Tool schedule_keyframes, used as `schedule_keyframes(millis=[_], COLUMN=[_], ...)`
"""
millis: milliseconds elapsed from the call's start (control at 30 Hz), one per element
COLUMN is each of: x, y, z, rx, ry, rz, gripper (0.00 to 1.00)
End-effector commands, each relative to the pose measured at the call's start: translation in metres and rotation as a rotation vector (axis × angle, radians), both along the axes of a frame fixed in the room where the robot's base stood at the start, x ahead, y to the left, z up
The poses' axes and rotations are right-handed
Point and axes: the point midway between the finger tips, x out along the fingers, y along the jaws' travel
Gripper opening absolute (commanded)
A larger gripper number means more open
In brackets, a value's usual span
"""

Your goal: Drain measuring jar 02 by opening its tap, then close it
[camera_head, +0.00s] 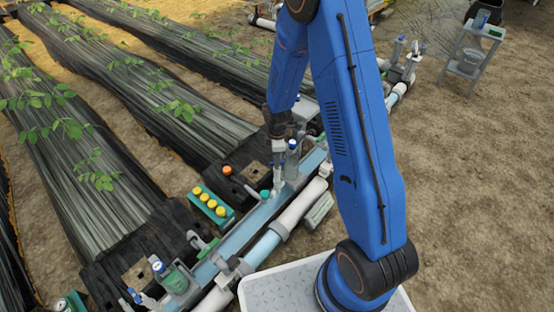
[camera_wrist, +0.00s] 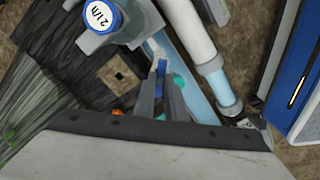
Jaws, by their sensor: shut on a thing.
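A jar with a round white, blue-rimmed lid (camera_wrist: 101,16) is at the top left of the wrist view, its lettering turned and hard to read. In the head view a blue-topped jar (camera_head: 292,145) stands right beside my gripper (camera_head: 278,185), above the light blue channel. In the wrist view my gripper (camera_wrist: 161,76) is shut on a small blue tap handle (camera_wrist: 161,66) near that jar. The grey fingers hide part of the handle, so I cannot tell whether the tap is open. The liquid level in the jar is not visible.
Another labelled jar (camera_head: 158,267) stands nearer along the skid. A green block with yellow caps (camera_head: 209,204) and an orange knob (camera_head: 227,170) lie left of the channel. A white pipe (camera_head: 300,205) runs alongside. A small grey stand (camera_head: 470,58) is far right on open soil.

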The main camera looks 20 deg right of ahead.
Motion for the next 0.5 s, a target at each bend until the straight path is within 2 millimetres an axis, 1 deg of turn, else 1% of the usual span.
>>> schedule_keyframes(millis=[500], x=[0.0001], y=[0.0003], z=[-0.0001], rx=[0.0], ry=[0.0], rz=[-0.482], gripper=[0.0])
